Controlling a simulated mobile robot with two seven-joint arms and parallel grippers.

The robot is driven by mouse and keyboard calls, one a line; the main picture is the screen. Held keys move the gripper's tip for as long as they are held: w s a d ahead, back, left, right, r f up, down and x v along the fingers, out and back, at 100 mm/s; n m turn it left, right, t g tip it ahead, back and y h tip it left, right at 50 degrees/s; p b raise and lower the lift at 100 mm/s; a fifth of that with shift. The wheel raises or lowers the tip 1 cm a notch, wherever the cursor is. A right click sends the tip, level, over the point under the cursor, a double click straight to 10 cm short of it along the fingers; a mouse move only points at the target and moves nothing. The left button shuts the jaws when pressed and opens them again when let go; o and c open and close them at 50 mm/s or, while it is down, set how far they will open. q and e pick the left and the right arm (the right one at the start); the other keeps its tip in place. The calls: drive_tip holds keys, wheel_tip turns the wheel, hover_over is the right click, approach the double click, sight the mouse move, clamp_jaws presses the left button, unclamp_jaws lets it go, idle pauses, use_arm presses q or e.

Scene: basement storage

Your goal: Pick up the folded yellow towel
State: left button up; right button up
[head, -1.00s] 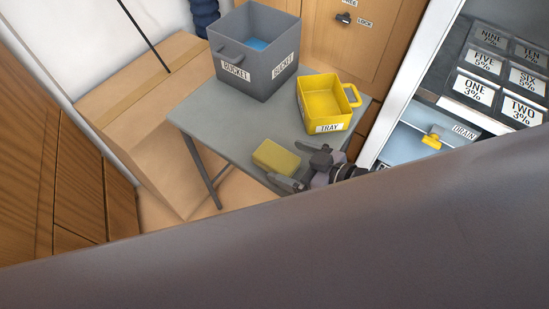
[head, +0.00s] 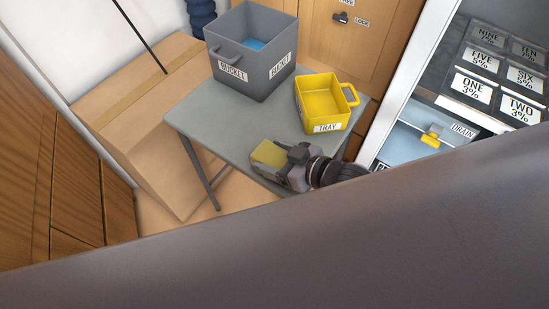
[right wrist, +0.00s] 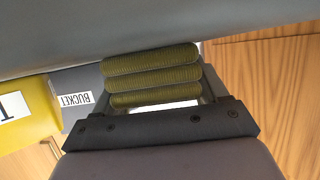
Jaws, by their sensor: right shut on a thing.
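The folded yellow towel (head: 266,154) lies at the front edge of the grey table, partly hidden by my right gripper (head: 283,165). In the right wrist view the towel (right wrist: 152,80) shows as three stacked, ribbed folds between the fingers. My right gripper is shut on the towel from its right side. Whether the towel is clear of the table top cannot be told. My left gripper is not in view.
On the grey table (head: 212,124) stand a grey bucket (head: 260,85) with something blue inside and a yellow tray (head: 325,103) behind the towel. A cardboard box (head: 150,150) is left of the table. A drain basin (head: 411,146) is at right.

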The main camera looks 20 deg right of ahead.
sight(275, 157)
wheel_tip(275, 157, up, 20)
drive_tip(key=p, duration=0.3)
idle(0.3)
